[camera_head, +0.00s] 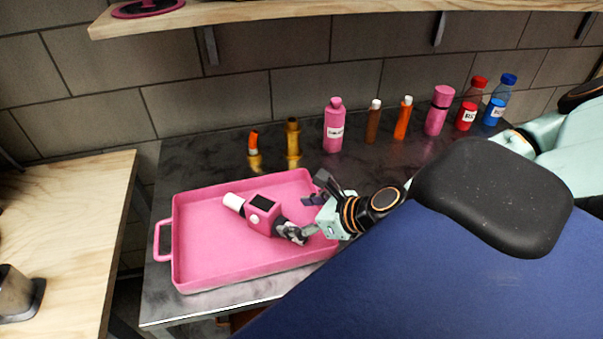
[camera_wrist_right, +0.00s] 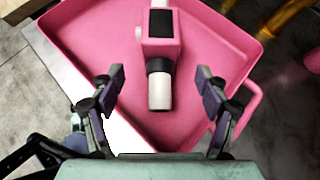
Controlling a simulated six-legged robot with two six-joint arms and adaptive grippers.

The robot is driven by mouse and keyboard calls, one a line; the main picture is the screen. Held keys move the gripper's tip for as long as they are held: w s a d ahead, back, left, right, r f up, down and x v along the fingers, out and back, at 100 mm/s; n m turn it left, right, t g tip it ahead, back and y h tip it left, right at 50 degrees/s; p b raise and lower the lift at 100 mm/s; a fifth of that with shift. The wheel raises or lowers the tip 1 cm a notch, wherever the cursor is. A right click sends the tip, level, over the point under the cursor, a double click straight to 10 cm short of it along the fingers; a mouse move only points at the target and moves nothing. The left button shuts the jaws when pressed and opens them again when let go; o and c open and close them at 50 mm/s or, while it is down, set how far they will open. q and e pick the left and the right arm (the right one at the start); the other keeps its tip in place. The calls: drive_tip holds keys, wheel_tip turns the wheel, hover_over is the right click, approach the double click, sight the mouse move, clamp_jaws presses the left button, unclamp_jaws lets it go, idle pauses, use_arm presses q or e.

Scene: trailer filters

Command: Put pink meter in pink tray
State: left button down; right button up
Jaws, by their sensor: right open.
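The pink meter (camera_head: 262,214) has a dark square face, a side knob and pale tube ends. It appears to lie inside the pink tray (camera_head: 172,232), slanted across its floor. In the right wrist view the meter (camera_wrist_right: 159,48) points its black-ringed, pale end toward me, and the tray (camera_wrist_right: 78,62) surrounds it. My right gripper (camera_head: 304,217) is at the tray's right side, beside the meter's near end. In the right wrist view the right gripper (camera_wrist_right: 159,90) is open, with a gap between each finger and the meter. My left gripper is not in view.
The tray sits on a dark table (camera_head: 190,155). A wooden table (camera_head: 75,215) is at left; a shelf (camera_head: 250,12) hangs above.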

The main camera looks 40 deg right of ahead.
drive_tip(key=shift+s+r+p, duration=0.2)
drive_tip(key=shift+s+p, duration=0.05)
drive_tip(key=shift+p, duration=0.05)
drive_tip(key=shift+f, duration=0.1)
idle(0.5)
